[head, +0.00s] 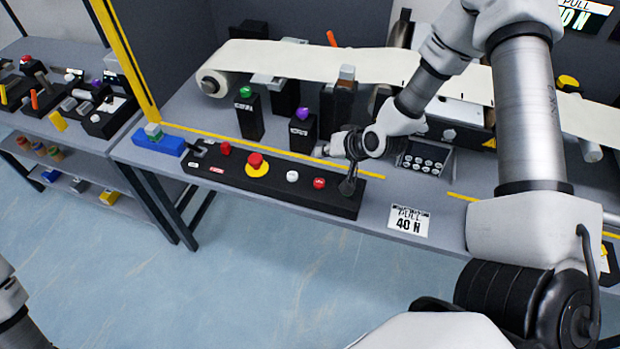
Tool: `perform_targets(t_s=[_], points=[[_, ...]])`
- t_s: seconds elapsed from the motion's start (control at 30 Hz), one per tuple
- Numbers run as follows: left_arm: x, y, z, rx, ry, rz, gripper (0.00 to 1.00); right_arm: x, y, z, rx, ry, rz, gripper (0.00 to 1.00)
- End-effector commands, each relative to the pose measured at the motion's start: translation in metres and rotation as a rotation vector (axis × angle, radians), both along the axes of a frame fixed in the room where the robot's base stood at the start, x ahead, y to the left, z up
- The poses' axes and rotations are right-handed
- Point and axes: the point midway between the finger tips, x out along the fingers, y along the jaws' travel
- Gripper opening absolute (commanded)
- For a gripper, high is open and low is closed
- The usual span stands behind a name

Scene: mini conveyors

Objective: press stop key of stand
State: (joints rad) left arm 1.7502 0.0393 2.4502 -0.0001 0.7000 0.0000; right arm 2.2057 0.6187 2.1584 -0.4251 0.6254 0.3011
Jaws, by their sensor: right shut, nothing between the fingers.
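A long black control panel (265,185) lies along the front edge of the table. It carries a red mushroom button (256,160) on a yellow base, a white button (292,176), a red button (319,183) at its right and another red button (225,148) at its left. Its labels are too small to read, so I cannot tell which is the stop key. A small keypad stand (424,157) with several round keys is to the right. My right gripper (322,151) is shut and empty, pointing left, above the panel's back edge. My left gripper is out of view.
A black lever (349,185) rises at the panel's right end. Black posts with a green button (245,92) and a purple button (302,113) stand behind. A pale belt (300,60) runs across the back. A "PULL 40 N" card (408,220) lies right.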

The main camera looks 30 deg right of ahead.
Motion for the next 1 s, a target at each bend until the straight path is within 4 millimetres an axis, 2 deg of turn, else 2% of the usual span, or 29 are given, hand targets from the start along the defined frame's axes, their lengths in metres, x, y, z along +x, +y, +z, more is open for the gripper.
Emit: perform_targets(t_s=[0.3, 0.47, 1.0], points=[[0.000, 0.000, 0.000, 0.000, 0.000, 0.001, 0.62, 0.002, -0.001, 0.002, 0.003, -0.006, -0.003, 0.00], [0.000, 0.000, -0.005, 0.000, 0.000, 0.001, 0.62, 0.002, -0.001, -0.004, 0.002, -0.005, -0.002, 0.00], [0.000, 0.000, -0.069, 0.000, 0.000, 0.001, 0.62, 0.002, -0.001, -0.078, 0.002, -0.005, -0.002, 0.00]])
